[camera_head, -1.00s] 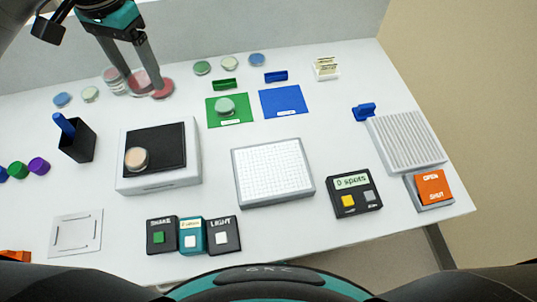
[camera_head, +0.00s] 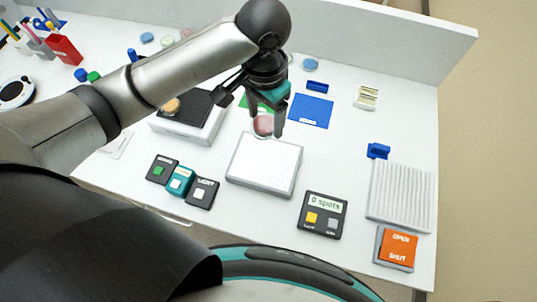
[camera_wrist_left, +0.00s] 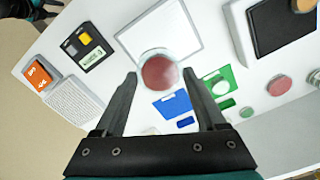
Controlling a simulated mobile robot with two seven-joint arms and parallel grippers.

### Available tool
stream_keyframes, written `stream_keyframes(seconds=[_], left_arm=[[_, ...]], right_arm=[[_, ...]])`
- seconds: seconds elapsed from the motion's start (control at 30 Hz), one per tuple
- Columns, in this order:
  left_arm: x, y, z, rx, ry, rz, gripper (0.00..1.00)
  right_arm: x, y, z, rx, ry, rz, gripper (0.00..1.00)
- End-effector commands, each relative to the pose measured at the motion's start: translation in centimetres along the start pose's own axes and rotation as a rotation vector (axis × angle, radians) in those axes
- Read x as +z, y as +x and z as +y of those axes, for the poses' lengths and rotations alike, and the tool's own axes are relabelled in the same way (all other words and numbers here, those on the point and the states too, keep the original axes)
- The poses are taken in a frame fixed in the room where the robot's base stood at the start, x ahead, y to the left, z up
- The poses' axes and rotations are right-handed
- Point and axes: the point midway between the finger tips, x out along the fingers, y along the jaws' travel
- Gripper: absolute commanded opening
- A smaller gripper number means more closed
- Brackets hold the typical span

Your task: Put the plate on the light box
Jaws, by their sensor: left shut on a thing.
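My left gripper (camera_head: 265,118) is shut on a round red plate (camera_head: 263,126), held by its edges between the two fingers. The red plate also shows in the left wrist view (camera_wrist_left: 160,73), between the fingertips. The light box (camera_head: 263,165) is a white, finely gridded slab in a grey frame. The plate is at the far edge of the light box in the head view. In the left wrist view the light box (camera_wrist_left: 158,30) lies just beyond the plate; whether they touch I cannot tell.
A "0 spots" counter (camera_head: 323,214) stands right of the light box, and button boxes (camera_head: 180,181) stand left. A black-topped white device (camera_head: 187,129) with a tan dish is left. Green and blue mats (camera_head: 310,110) lie behind. A ribbed panel (camera_head: 401,195) is far right.

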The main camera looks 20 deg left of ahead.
Motion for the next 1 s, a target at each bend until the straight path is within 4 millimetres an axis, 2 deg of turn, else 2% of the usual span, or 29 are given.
stream_keyframes(seconds=[0.03, 0.2, 0.4, 0.63, 0.83, 1.0], left_arm=[[0.2, 1.7, 0.0, 0.001, -0.002, -0.008, 0.19], [0.2, 6.3, 0.0, 0.0, -0.001, -0.007, 0.19], [0.1, 10.7, 0.0, 0.0, 0.0, -0.003, 0.19], [0.0, 12.8, 0.0, 0.0, 0.0, -0.001, 0.19], [0.1, 15.8, 0.0, -0.001, 0.0, -0.003, 0.19], [0.0, 16.5, 0.0, -0.001, 0.001, 0.001, 0.19]], right_arm=[[-0.1, 0.3, -0.3, -0.005, 0.0, 0.001, 0.5], [-0.1, 0.8, -0.9, -0.012, -0.001, 0.002, 0.5], [0.0, 1.2, -0.7, -0.009, -0.002, 0.002, 0.5], [0.1, 1.4, -0.2, -0.003, -0.004, 0.0, 0.5], [0.1, 1.9, -0.1, 0.0, -0.002, 0.0, 0.5], [0.2, 1.9, 0.0, 0.0, -0.001, 0.0, 0.5]])
